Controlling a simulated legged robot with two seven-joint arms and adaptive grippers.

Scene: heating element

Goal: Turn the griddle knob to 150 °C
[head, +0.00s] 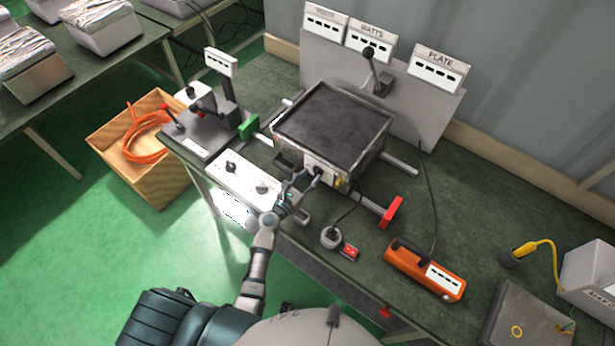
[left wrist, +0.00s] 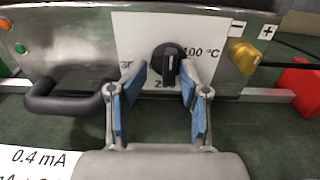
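The griddle (head: 335,128) is a dark square plate in a metal housing on the workbench. Its black knob (left wrist: 168,64) sits on a white dial plate (left wrist: 136,32) on the front panel, with "100 °C" printed at the right and other marks partly hidden by the fingers. My left gripper (left wrist: 163,82) is open, its blue-padded fingers on either side of the knob with visible gaps. In the head view the left gripper (head: 300,184) is at the griddle's front panel. The right gripper is not in view.
A yellow knob (left wrist: 243,57) sits right of the dial under minus and plus signs. A black handle (left wrist: 70,100) juts out at the left. A white control box (head: 245,188), an orange meter (head: 425,270) and a red-ended rail (head: 392,212) are nearby.

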